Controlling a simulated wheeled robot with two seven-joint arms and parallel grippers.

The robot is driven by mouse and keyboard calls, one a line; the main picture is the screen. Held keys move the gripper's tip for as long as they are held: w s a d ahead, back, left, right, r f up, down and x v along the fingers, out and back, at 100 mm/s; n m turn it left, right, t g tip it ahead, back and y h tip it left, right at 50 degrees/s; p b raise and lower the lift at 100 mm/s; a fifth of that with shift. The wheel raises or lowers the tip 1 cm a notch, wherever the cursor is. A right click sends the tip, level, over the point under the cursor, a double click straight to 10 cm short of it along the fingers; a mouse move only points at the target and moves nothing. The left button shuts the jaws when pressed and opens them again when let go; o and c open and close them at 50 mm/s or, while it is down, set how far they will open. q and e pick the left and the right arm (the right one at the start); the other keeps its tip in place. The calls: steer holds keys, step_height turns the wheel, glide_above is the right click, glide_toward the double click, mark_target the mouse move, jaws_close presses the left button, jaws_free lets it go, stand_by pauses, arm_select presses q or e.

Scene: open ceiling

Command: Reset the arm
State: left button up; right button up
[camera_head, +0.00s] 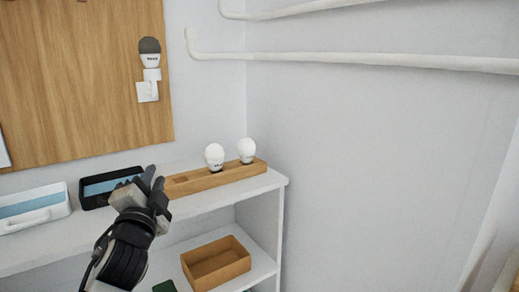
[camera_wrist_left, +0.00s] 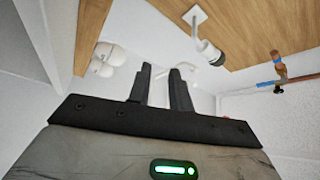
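My left gripper (camera_head: 153,178) is above the front of the white shelf, left of the wooden bulb holder in the picture. Its two fingers (camera_wrist_left: 160,72) stand apart in the left wrist view with nothing between them. My right gripper is in neither view. The wooden holder (camera_head: 225,176) carries two white bulbs, one (camera_head: 214,157) at its middle and one (camera_head: 246,150) near its right end. Both bulbs also show at the upper left of the left wrist view (camera_wrist_left: 104,62). The holder's left end is partly hidden by my gripper.
A dark-topped bulb (camera_head: 149,47) sits in a white socket on the wooden wall board (camera_head: 75,80). A black box (camera_head: 97,190) and a white-and-blue case (camera_head: 33,208) lie on the shelf (camera_head: 195,212). An open wooden box (camera_head: 216,262) is on the lower level. White pipes (camera_head: 360,60) run along the wall.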

arm_select(q)
steer(key=s+d+f+n+g+h, duration=0.1)
steer(key=s+f+g, duration=0.15)
steer(key=f, duration=0.35)
steer(key=s+d+f+n+g+h, duration=0.1)
steer(key=s+d+f, duration=0.15)
steer(key=f, duration=0.45)
steer(key=s+d+f+n+g+h+p, duration=0.1)
steer(key=s+d+f+n+g, duration=0.1)
steer(key=s+f, duration=0.6)
steer(key=s+d+f+n+g+h+p, duration=0.1)
steer(key=s+f+n+g, duration=0.3)
steer(key=s, duration=1.1)
step_height(320, 180, down, 5)
steer(key=shift+s+d+r+n+h, duration=0.15)
steer(key=shift+s+d+n+h, duration=0.25)
steer(key=shift+d+n+h, duration=0.5)
steer(key=shift+a, duration=0.25)
